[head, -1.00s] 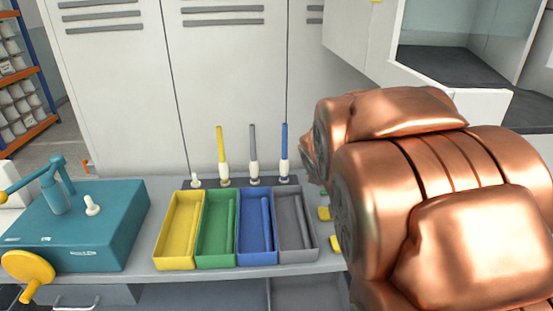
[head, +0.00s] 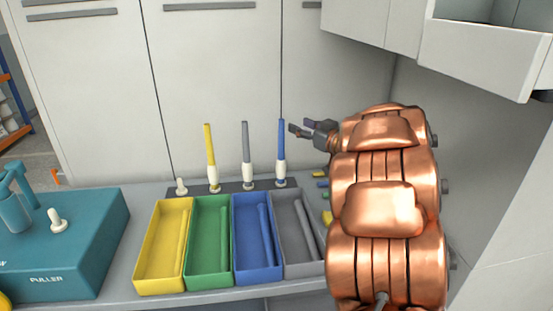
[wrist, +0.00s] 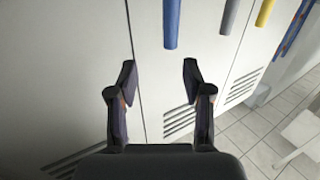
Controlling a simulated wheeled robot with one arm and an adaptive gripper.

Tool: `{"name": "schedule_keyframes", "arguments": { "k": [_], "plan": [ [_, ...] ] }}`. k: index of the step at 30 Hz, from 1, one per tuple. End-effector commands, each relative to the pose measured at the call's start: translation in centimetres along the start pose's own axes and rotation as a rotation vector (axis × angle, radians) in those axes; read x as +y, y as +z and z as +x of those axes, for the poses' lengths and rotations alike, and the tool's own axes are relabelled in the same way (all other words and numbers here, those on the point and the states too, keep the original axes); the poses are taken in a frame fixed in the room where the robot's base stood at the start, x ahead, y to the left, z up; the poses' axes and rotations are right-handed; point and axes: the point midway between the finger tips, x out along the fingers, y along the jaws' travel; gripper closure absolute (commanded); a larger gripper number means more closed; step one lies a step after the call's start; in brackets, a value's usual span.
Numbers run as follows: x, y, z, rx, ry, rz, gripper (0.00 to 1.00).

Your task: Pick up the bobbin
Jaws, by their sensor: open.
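Three thin bobbins stand upright on cream holders in a dark rack: a yellow bobbin (head: 209,143), a grey bobbin (head: 246,140) and a blue bobbin (head: 281,137). My gripper (head: 299,127) is open and empty, just right of the blue bobbin's upper part. In the wrist view my gripper (wrist: 158,75) has its two fingers spread, with only locker doors between them. There the blue bobbin (wrist: 171,24) hangs down from the top edge, beyond the fingertips, with the grey bobbin (wrist: 230,15) and yellow bobbin (wrist: 265,12) to its right. Contact is not visible.
Yellow (head: 145,270), green (head: 192,265), blue (head: 240,255) and grey (head: 292,245) bins stand in front of the rack, each holding a rod. An empty cream holder (head: 181,187) is at left. A teal machine (head: 85,245) stands far left. Lockers rise behind.

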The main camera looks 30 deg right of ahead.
Motion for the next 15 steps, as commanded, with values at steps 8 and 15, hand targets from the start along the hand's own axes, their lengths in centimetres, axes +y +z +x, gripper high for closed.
{"name": "schedule_keyframes", "arguments": {
  "k": [8,15],
  "plan": [
    [-1.3,0.6,0.8,0.025,-0.078,0.030,0.50],
    [-1.6,0.7,2.9,0.022,-0.078,0.031,0.50]
  ]
}}
